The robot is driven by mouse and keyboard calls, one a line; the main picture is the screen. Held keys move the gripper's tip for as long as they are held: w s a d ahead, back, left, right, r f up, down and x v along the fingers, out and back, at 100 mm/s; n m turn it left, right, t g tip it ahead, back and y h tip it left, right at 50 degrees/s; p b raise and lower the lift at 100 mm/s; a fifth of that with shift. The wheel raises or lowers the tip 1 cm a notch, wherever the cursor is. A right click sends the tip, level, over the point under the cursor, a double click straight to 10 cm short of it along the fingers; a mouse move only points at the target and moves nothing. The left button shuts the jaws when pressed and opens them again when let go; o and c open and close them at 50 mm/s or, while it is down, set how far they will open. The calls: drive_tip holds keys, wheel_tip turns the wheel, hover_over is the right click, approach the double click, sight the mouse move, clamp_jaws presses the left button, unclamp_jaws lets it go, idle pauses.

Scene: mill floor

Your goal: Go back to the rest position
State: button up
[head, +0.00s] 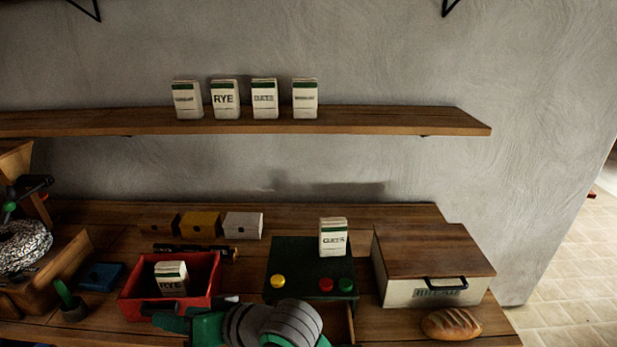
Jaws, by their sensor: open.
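My gripper (172,321) is low in the head view, in front of the red bin (135,304). It points left and overlaps the bin's front wall in the picture. I cannot tell whether it touches the bin. No held thing shows at it, and its fingertips are small and dark. A white and green packet (171,278) stands inside the red bin, its lower part partly hidden by the bin wall. My arm covers the front edge of the bench to the right of the gripper.
A dark green box (295,257) with coloured buttons carries another packet (332,238). Right of it are a wooden-lidded bin (425,250) and a loaf (451,324). Small blocks (200,224) stand behind. Several packets line the wall shelf (390,120). A blue block (101,276) lies left.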

drive_tip(key=w+d+f+m+t+h, duration=0.35)
drive_tip(key=d+f+m+t, duration=0.2)
drive_tip(key=m+t, duration=0.6)
drive_tip(key=s+d+f+m+h, duration=0.2)
drive_tip(key=s+d+f+h, duration=0.5)
drive_tip(key=f, duration=0.4)
drive_tip(key=s+d+f+n, duration=0.2)
drive_tip(key=s+d, duration=0.2)
drive_tip(key=s, duration=0.4)
drive_tip(key=s+d+f+n+h, duration=0.1)
drive_tip(key=s+d+f+n, duration=0.1)
drive_tip(key=s, duration=0.6)
drive_tip(key=s+d+f+n+g+h, duration=0.1)
drive_tip(key=s+d+f+n, duration=0.2)
drive_tip(key=s+d, duration=0.2)
drive_tip(key=shift+s+d, duration=0.3)
drive_tip(key=shift+s, duration=1.4)
drive_tip(key=shift+s+a+n, duration=0.1)
drive_tip(key=shift+n, duration=0.15)
drive_tip(key=shift+c, duration=0.7)
